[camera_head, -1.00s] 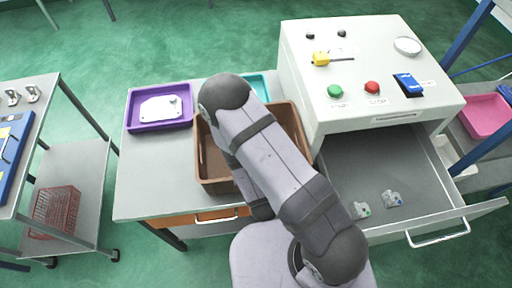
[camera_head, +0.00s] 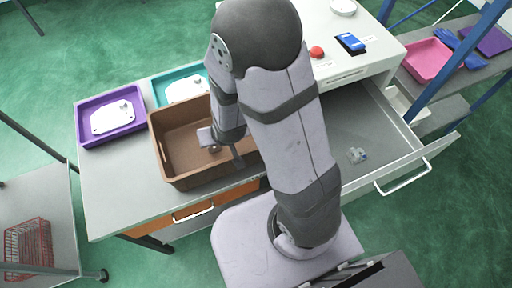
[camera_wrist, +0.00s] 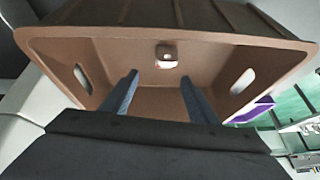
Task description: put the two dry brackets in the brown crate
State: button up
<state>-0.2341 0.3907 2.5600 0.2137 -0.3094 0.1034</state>
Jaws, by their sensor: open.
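The brown crate (camera_head: 170,178) stands on the bench left of my arm. A small pale bracket (camera_head: 206,138) shows inside it; the wrist view also shows this bracket (camera_wrist: 166,57) beyond my fingertips, with a reddish mark. I cannot tell whether it rests on the crate's floor. My gripper (camera_head: 238,160) is over the crate, mostly hidden by my arm in the head view. In the wrist view, its two fingers (camera_wrist: 158,88) are apart with nothing between them. Another grey bracket (camera_head: 357,155), with bluish marks, lies in the open drawer (camera_head: 385,135). My arm hides part of the drawer.
The drawer's handle (camera_head: 404,180) juts out at the right. A red wire basket (camera_head: 28,248) is at lower left. The bench front left is clear.

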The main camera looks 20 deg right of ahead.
jog(key=s+d+r+g, duration=0.3)
jog(key=s+r, duration=0.1)
jog(key=s, duration=0.2)
jog(key=s+d+r+n+g, duration=0.1)
jog(key=s+d+r+g, duration=0.1)
jog(key=s+r, duration=0.3)
jog(key=shift+s+d+r+g+h, duration=0.15)
jog(key=shift+s+d+g+h, duration=0.2)
jog(key=shift+s+d, duration=0.65)
jog(key=shift+a, duration=0.1)
